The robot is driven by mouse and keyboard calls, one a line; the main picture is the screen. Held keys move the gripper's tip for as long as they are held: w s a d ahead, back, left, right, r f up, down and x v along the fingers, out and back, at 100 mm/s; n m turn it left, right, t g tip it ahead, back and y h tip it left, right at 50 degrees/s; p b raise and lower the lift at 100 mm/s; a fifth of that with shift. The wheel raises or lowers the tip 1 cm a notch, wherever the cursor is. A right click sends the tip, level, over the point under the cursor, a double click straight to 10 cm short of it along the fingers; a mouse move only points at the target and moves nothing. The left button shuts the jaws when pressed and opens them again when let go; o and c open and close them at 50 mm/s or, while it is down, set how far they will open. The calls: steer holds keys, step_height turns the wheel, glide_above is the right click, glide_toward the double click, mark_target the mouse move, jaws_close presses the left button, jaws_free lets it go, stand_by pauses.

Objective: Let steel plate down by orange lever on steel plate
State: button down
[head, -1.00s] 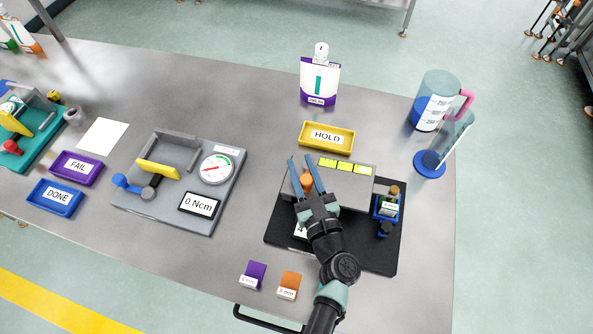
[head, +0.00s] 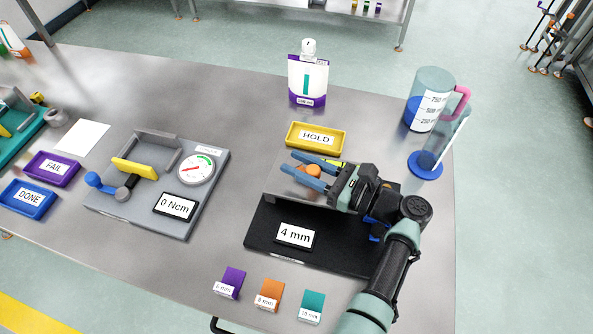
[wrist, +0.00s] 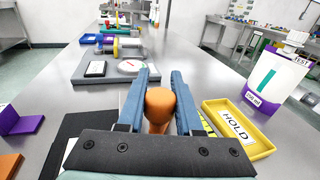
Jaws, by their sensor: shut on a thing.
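The steel plate (head: 283,184) is a grey slab over the back part of a black base (head: 262,228) in the head view. My arm covers much of its right side. The orange lever (head: 309,170) is a rounded orange knob at the plate. In the wrist view the orange lever (wrist: 159,104) sits between the two blue fingers. My gripper (head: 303,163) is shut on it, with the fingers pointing left across the plate; it also shows in the wrist view (wrist: 160,78). The plate's exact tilt is hard to tell.
A yellow HOLD tray (head: 316,139) stands just behind the plate. A 4 mm display (head: 295,236) lies on the base in front. A grey gauge fixture (head: 205,215) is to the left. A jug (head: 431,100) stands at the right. Coloured tiles (head: 269,293) lie near the front edge.

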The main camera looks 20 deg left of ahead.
steer(key=shift+w+r+n+g, duration=0.1)
steer(key=shift+n+g, duration=0.2)
steer(key=shift+g, duration=0.2)
steer(key=c, duration=0.6)
jaws_free()
steer(key=shift+o, duration=0.2)
steer(key=d, duration=0.4)
steer(key=s+d+b, duration=0.1)
steer(key=d, duration=0.3)
steer(key=d+b, duration=0.1)
steer(key=d, duration=0.3)
steer(key=shift+s+r, duration=0.15)
steer(key=shift+s, duration=0.15)
steer(key=shift+s+d, duration=0.1)
steer(key=shift+d, duration=0.35)
steer(key=shift+c, duration=0.3)
